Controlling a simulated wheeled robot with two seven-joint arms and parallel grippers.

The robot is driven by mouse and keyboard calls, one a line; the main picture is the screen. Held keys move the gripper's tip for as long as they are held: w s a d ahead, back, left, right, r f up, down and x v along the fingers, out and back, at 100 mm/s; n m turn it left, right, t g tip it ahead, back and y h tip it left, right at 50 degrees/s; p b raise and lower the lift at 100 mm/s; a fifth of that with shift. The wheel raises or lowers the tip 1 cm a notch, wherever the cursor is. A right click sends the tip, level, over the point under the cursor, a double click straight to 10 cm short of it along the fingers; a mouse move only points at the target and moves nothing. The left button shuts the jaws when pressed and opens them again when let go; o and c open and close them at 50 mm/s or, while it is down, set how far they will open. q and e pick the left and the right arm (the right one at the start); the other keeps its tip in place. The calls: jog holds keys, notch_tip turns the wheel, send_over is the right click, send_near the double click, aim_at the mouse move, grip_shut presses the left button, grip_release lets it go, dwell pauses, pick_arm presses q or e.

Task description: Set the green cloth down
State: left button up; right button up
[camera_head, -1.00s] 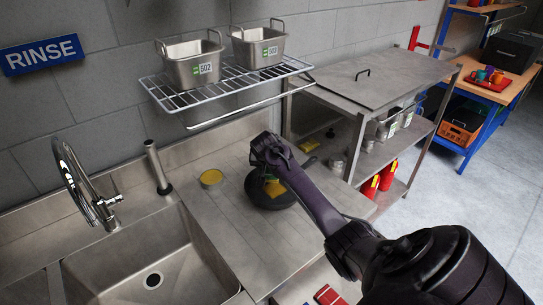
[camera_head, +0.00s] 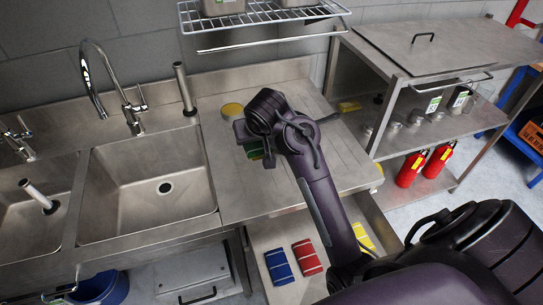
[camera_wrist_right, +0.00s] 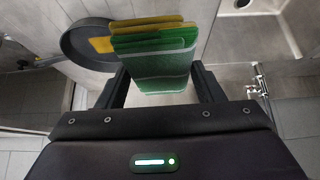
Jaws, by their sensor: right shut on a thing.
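My right gripper (camera_wrist_right: 158,88) is shut on the green cloth (camera_wrist_right: 160,62), which stands folded between the two fingers in the right wrist view. Yellow edges show along the cloth's top; I cannot tell whether they belong to it. In the head view the right gripper (camera_head: 252,136) is over the steel counter, and a bit of green cloth (camera_head: 255,153) shows below it. A dark pan (camera_wrist_right: 78,42) with something yellow in it lies behind the cloth in the right wrist view. In the head view my arm hides most of the pan. My left gripper is not in view.
Below the counter, an open drawer holds blue (camera_head: 279,265), red (camera_head: 307,256) and yellow (camera_head: 362,237) folded cloths. The sink (camera_head: 150,190) is left. A wire rack (camera_head: 265,17) hangs above.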

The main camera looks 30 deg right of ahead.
notch_tip(320, 180, down, 13)
jog(key=shift+s+d+r, duration=0.1)
jog(key=shift+d, duration=0.05)
jog(key=shift+f, duration=0.65)
notch_tip(320, 180, down, 3)
jog(key=shift+f, duration=0.6)
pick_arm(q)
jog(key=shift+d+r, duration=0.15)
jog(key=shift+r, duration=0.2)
pick_arm(e)
jog(key=shift+f, duration=0.1)
jog(key=o, duration=0.9)
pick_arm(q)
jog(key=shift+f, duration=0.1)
